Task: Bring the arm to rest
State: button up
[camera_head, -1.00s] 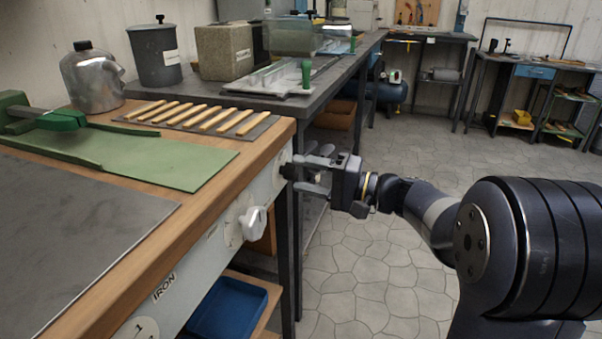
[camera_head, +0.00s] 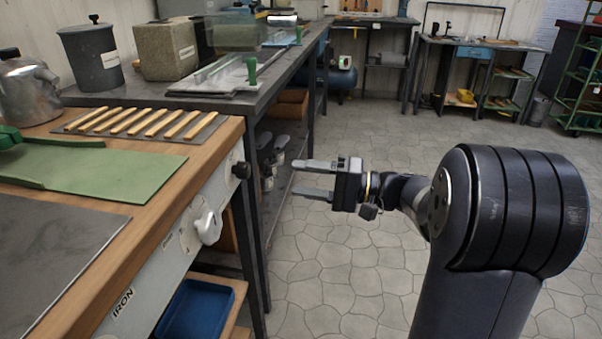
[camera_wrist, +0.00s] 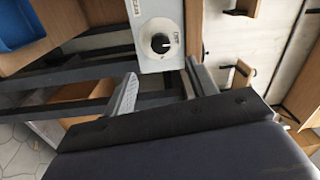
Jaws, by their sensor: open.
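My gripper (camera_head: 316,180) is open and empty in the head view, with its two fingers pointing left. It hangs over the floor, to the right of the workbench (camera_head: 105,246) and apart from it. In the wrist view my gripper (camera_wrist: 160,92) shows its two fingers spread, with a black knob (camera_wrist: 160,43) on a pale panel beyond them. The same black knob (camera_head: 241,170) sits at the bench's front corner in the head view, left of the fingertips.
A white handle (camera_head: 208,227) sticks out from the bench front. A blue bin (camera_head: 200,312) stands on the shelf below. A grey table (camera_head: 262,98) runs along the back left. The tiled floor (camera_head: 330,270) below and behind my gripper is clear.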

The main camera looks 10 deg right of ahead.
aim_at(249, 171)
jog(key=b+x, duration=0.2)
jog(key=x, duration=0.8)
jog(key=shift+a, duration=0.15)
jog(key=shift+w+a+r, duration=0.1)
jog(key=shift+w+a, duration=0.1)
jog(key=shift+a, duration=0.1)
jog(key=shift+r, duration=0.1)
jog(key=shift+d, duration=0.1)
jog(key=shift+d, duration=0.1)
